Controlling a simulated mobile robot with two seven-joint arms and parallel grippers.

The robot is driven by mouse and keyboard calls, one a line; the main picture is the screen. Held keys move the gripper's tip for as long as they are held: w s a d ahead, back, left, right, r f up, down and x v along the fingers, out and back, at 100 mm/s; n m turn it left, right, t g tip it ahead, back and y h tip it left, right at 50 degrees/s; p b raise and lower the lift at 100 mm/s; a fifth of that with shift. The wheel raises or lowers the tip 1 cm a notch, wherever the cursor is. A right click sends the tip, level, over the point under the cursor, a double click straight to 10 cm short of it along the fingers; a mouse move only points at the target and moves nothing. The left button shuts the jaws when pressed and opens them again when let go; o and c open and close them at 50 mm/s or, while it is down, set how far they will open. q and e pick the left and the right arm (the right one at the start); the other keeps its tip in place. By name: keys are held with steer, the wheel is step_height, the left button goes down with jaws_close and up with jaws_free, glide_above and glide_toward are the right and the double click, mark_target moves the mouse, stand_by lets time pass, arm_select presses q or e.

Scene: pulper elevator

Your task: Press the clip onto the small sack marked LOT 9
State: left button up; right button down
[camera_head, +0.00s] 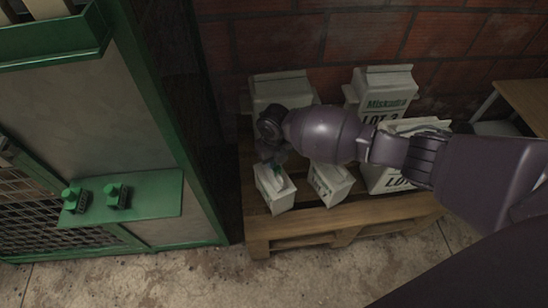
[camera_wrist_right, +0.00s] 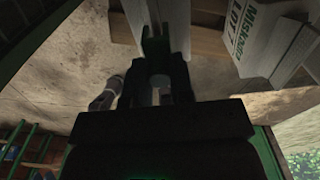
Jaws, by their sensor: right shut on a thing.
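My right gripper (camera_head: 272,160) reaches in from the right and is at the top of a small pale sack (camera_head: 277,203) at the front left of the pallet. It is shut on a green clip (camera_wrist_right: 156,45), which shows between the fingers in the right wrist view. In the head view I cannot tell whether the clip touches the sack's top. A second small sack (camera_head: 327,187) stands to its right, partly behind my arm. I cannot read LOT 9 on either small sack. My left gripper is not in view.
The wooden pallet (camera_head: 345,223) also holds larger sacks at the back left (camera_head: 283,90), back right (camera_head: 384,82) and front right (camera_head: 380,180). A brick wall is behind. A green shelf (camera_head: 150,200) on the left machine bears two green clips (camera_head: 118,194).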

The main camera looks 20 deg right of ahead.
steer(key=shift+f, duration=0.2)
stand_by(0.5)
steer(key=shift+f, duration=0.25)
steer(key=shift+f+b, duration=0.3)
steer(key=shift+c, duration=2.2)
jaws_free()
steer(key=shift+r, duration=0.15)
